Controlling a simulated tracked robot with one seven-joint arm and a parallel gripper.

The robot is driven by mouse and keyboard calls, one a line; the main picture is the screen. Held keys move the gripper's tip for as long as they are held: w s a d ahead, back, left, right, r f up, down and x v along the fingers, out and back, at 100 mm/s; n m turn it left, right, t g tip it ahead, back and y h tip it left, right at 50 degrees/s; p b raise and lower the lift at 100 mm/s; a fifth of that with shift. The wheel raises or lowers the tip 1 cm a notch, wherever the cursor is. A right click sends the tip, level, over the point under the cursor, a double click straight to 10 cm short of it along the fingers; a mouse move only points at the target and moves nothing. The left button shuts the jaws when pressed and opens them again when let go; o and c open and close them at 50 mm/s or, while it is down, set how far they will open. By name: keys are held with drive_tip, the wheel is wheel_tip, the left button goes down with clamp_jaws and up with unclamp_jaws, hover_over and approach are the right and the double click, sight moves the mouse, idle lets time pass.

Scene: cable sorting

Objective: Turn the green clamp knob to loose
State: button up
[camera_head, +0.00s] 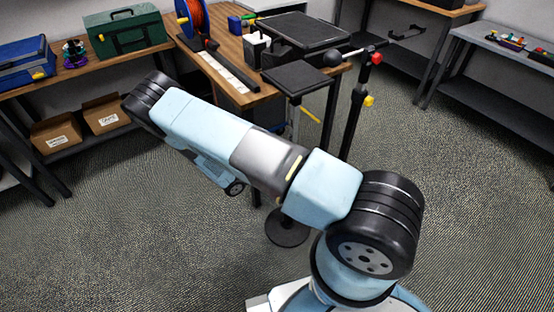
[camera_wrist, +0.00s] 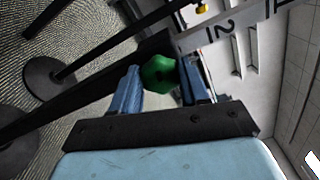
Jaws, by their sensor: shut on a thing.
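The green clamp knob (camera_wrist: 158,73) shows in the wrist view as a lobed green knob at the upper middle. My gripper (camera_wrist: 160,76) has its two blue fingers on either side of the knob and is shut on it. In the head view the knob cannot be seen, and my arm hides the spot where my fingers would show.
A small black stand (camera_head: 300,78) and a dark pole with red and yellow knobs (camera_head: 355,115) stand close to my arm. Carpet (camera_head: 450,210) at right is clear.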

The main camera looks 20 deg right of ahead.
drive_tip(key=n, duration=0.5)
drive_tip(key=shift+f, duration=0.2)
drive_tip(key=shift+n, duration=0.3)
drive_tip(key=o, duration=1)
drive_tip(key=shift+o, duration=0.2)
drive_tip(key=shift+a, duration=0.1)
drive_tip(key=v, duration=1.3)
drive_tip(key=shift+a, duration=0.3)
drive_tip(key=shift+s, duration=0.1)
